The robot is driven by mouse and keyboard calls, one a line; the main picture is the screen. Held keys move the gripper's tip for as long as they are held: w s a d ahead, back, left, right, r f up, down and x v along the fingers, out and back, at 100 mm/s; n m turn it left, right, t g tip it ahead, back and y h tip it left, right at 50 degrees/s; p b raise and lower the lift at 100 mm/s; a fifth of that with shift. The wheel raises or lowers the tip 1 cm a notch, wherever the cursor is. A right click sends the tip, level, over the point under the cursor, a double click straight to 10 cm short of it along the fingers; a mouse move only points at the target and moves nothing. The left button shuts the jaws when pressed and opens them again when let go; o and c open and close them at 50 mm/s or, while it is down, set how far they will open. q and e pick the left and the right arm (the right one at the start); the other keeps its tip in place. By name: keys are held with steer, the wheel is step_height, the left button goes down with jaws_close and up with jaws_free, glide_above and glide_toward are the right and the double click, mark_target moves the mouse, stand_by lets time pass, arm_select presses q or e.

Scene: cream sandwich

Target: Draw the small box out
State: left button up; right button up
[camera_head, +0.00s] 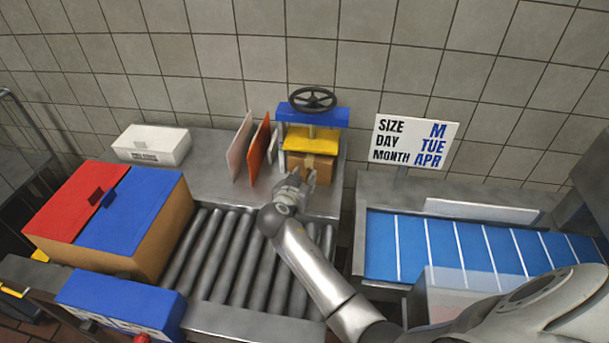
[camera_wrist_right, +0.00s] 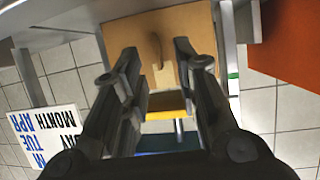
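The small tan cardboard box (camera_head: 324,171) sits on the metal counter under the yellow plate (camera_head: 310,141) of a blue-topped press. In the right wrist view the box (camera_wrist_right: 170,28) fills the top middle and has a dark curved mark on its face. My right gripper (camera_head: 292,182) is in front of the box in the head view and hides part of it. In the right wrist view its two fingers (camera_wrist_right: 158,52) are spread apart with the box's face before them. I cannot tell whether they touch it. My left gripper is out of view.
A black handwheel (camera_head: 313,98) tops the press. Pink and orange upright panels (camera_head: 259,147) stand left of it. A roller conveyor (camera_head: 238,250) is in front, with a large red-and-blue-topped box (camera_head: 160,235) at its left. A sign (camera_head: 414,142) and blue conveyor (camera_head: 460,247) are at right.

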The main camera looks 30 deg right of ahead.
steer(key=shift+x, duration=0.95)
steer(key=shift+c, duration=0.4)
jaws_close()
